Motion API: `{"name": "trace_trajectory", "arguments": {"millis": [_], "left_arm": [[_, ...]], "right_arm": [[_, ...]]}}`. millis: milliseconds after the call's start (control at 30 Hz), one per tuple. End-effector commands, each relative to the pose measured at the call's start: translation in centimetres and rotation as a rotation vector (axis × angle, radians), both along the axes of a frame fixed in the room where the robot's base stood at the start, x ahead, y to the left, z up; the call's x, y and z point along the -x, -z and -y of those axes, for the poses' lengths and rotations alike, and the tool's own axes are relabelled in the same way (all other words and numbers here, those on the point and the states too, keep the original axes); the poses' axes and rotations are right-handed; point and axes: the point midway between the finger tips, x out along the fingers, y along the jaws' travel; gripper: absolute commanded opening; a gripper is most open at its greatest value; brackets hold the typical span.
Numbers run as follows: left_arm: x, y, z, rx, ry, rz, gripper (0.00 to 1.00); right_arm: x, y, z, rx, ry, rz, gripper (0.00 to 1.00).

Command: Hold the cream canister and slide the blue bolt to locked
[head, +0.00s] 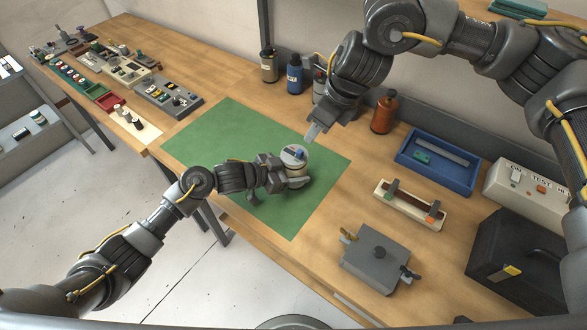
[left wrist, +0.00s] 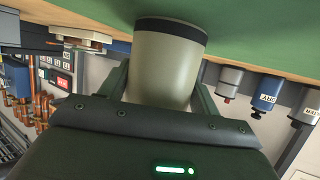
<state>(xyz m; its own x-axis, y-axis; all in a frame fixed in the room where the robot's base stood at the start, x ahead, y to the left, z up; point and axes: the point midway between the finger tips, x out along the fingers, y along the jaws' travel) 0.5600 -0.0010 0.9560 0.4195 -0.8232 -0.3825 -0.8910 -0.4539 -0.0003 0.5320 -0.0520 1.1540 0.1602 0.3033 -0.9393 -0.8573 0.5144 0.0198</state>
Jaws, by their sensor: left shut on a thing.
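The cream canister (head: 297,175) stands on the green mat (head: 212,140), with a small blue bolt (head: 299,154) on its top. My left gripper (head: 288,184) is shut around the canister's side. In the left wrist view the canister (left wrist: 166,72) fills the space between the two fingers, its dark end band at the top of the picture. My right gripper (head: 312,133) hangs above the mat, a little up and right of the canister, apart from it. Its fingertips look close together, but I cannot tell whether they are open or shut. The bolt's exact position is too small to tell.
Several bottles line the back edge, including a blue one (head: 295,75) and an orange-brown one (head: 384,113). A blue tray (head: 468,181), a cream tray (head: 384,197) and a grey box (head: 376,256) are at right. The mat around the canister is clear.

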Motion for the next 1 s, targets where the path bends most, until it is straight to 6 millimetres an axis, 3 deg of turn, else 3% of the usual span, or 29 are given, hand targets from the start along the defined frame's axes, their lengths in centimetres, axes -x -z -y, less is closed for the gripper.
{"name": "trace_trajectory", "arguments": {"millis": [100, 367, 700, 1000], "left_arm": [[0.0, 0.0, 0.0, -0.001, -0.001, 0.000, 0.30], [0.0, 0.1, 0.0, -0.001, -0.001, 0.000, 0.30], [0.0, 0.0, 0.0, -0.001, 0.000, 0.000, 0.30], [0.0, 0.0, 0.0, -0.001, 0.000, 0.000, 0.30]], "right_arm": [[0.0, 0.0, 0.0, 0.000, 0.000, 0.000, 0.35], [1.5, 1.4, 0.6, -0.086, -0.017, 0.007, 0.01], [5.4, 3.0, 5.3, -0.333, 0.036, 0.161, 0.00], [6.9, 2.9, 8.5, -0.383, 0.089, 0.272, 0.00]]}}
